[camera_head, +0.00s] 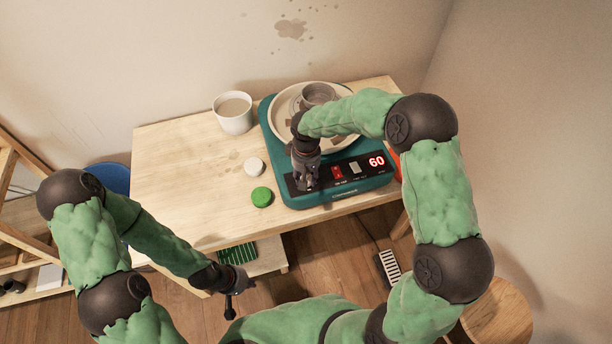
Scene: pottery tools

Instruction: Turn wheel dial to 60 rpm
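The teal pottery wheel (331,198) stands on the right part of the wooden table. Its red display (376,161) reads 60. A red switch (337,172) and a pale switch (355,167) sit left of the display. My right gripper (306,186) points down at the left end of the black control panel, where the dial would be; the gripper hides the dial, and I cannot tell whether its fingers are closed on it. My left gripper (233,302) hangs in front of the table, away from the wheel; its finger state is unclear.
A grey clay piece (318,94) sits on the wheel's pale round pan (284,103). A white cup (233,113) of murky liquid, a white lid (253,167) and a green lid (262,197) are left of the wheel. The table's left part (175,175) is clear.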

